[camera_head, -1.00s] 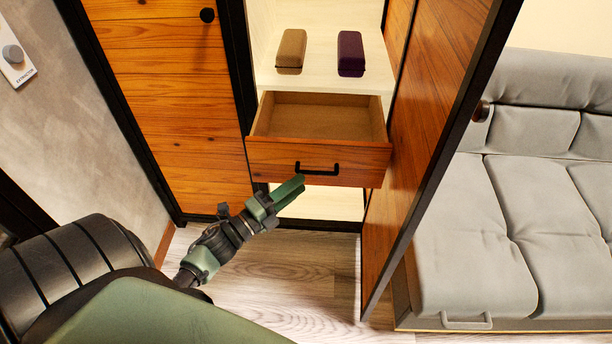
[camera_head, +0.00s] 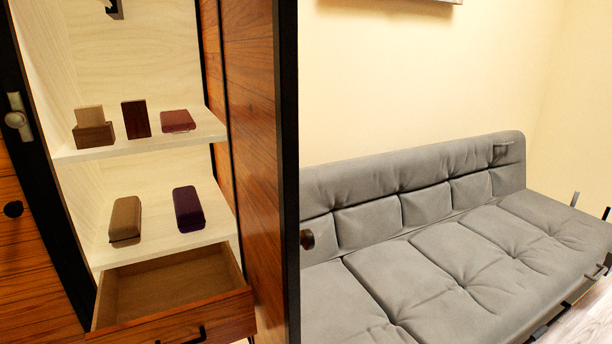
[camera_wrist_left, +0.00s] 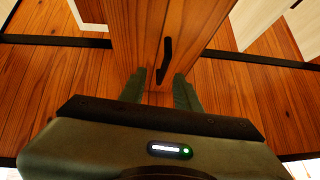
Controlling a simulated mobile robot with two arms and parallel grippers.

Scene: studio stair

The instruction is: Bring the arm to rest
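My left gripper (camera_wrist_left: 160,76) shows only in the left wrist view. Its two green fingers are apart, with nothing between them that I can see gripped. Beyond the fingertips is a wooden front with a dark bar handle (camera_wrist_left: 165,58); whether the fingers touch it I cannot tell. In the head view neither arm shows. The open drawer (camera_head: 172,322) stands out of the cabinet at the lower left, its visible inside empty, its black handle (camera_head: 182,338) at the bottom edge. My right gripper is in no view.
A brown case (camera_head: 125,219) and a purple case (camera_head: 188,209) lie on the shelf above the drawer. Several small boxes stand on the upper shelf (camera_head: 150,146). The open cabinet door (camera_head: 256,170) stands between the shelves and the grey sofa (camera_head: 400,270).

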